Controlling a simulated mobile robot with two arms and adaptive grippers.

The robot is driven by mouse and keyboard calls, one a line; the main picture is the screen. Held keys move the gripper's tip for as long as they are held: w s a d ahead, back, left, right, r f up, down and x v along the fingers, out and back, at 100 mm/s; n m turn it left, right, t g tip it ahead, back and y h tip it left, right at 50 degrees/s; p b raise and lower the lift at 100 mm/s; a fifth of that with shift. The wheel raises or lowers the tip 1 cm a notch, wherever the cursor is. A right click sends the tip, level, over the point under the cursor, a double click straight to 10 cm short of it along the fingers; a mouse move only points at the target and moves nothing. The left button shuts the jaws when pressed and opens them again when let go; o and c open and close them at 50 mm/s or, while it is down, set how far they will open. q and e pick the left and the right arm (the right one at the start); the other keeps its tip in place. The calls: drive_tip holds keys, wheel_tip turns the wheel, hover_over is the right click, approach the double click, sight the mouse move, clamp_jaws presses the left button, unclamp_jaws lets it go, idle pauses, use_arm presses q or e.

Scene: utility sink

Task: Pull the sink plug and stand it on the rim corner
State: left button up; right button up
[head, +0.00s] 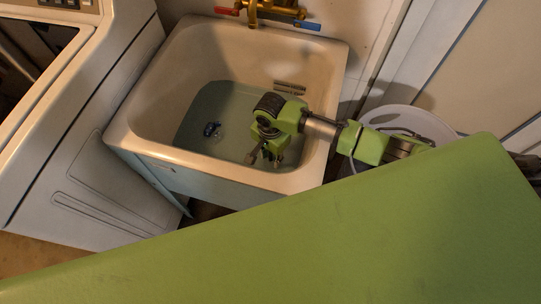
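The utility sink (185,156) is cream-coloured and holds a pool of greenish water. A small dark blue plug (211,129) shows in the water, left of the middle of the basin, with a pale, shiny spot just below it. My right gripper (264,160) reaches in from the right over the sink, pointing down into the basin. Its two fingers are apart with nothing seen between them. It is to the right of the plug and apart from it. The rim corners that show look bare. My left gripper is out of view.
A brass tap (268,10) with red and blue handles is on the wall behind the sink. A white washing machine (90,150) stands close on the left. A white bucket (432,122) is on the right, partly behind my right arm.

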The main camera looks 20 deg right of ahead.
clamp_jaws()
drive_tip(key=shift+r, duration=0.15)
wheel_tip(320, 180, up, 10)
drive_tip(key=shift+f+p, duration=0.1)
drive_tip(key=shift+p, duration=0.45)
drive_tip(key=shift+p, duration=0.75)
